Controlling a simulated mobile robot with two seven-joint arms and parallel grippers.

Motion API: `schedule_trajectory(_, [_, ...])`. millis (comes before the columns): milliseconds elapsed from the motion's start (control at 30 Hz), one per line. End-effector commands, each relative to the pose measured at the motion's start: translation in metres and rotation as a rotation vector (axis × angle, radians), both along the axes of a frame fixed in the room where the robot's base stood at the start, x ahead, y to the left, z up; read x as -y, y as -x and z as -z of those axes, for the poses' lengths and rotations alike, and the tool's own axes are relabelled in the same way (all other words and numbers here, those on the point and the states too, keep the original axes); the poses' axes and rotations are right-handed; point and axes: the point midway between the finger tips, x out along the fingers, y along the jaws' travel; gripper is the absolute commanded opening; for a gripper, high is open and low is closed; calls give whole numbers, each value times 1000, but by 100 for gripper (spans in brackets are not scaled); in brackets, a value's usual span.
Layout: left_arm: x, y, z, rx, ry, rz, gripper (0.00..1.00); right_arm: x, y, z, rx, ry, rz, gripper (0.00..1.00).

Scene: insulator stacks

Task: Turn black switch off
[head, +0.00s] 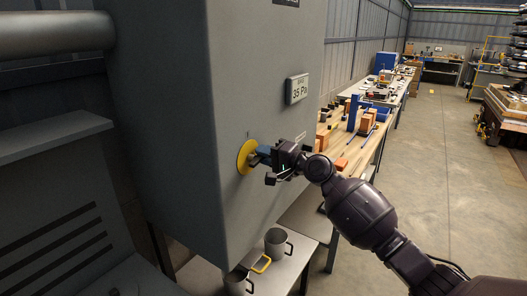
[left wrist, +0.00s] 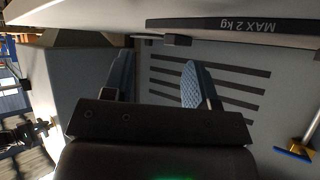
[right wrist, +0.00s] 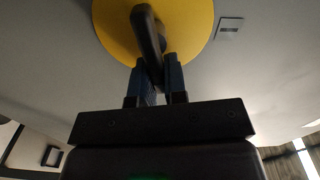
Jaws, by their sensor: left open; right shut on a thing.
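The black switch is a dark handle (right wrist: 148,38) on a round yellow plate (right wrist: 192,22) in the right wrist view. The yellow plate also shows on the side of the grey cabinet in the head view (head: 243,158). My right gripper (right wrist: 160,72) is shut on the handle, with a blue finger on each side. It also shows in the head view (head: 262,156), right at the plate, where it hides most of the handle. My left gripper (left wrist: 160,80) is open and empty in the left wrist view, facing a grey panel with dark slots. It does not show in the head view.
The grey cabinet (head: 262,70) carries a small display (head: 297,89) above the switch. Metal mugs (head: 277,242) stand on a low table below. A wooden workbench (head: 345,150) with blocks and tools lies behind my right arm. Open floor (head: 440,150) is at the right.

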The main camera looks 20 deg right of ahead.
Motion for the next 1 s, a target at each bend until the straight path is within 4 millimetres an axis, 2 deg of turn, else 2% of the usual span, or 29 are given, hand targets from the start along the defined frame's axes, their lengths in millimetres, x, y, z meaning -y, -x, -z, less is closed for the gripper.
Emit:
schedule_trajectory(367, [0,0,-2,1,1,0,53,1,0,5,-94,-123,2,0])
schedule_trajectory(900, [0,0,-2,2,1,0,53,1,0,6,-110,-141,2,0])
schedule_trajectory(933, [0,0,-2,2,1,0,53,1,0,6,-110,-141,2,16])
schedule_trajectory(1000, [0,0,-2,2,1,0,53,1,0,6,-109,-141,2,27])
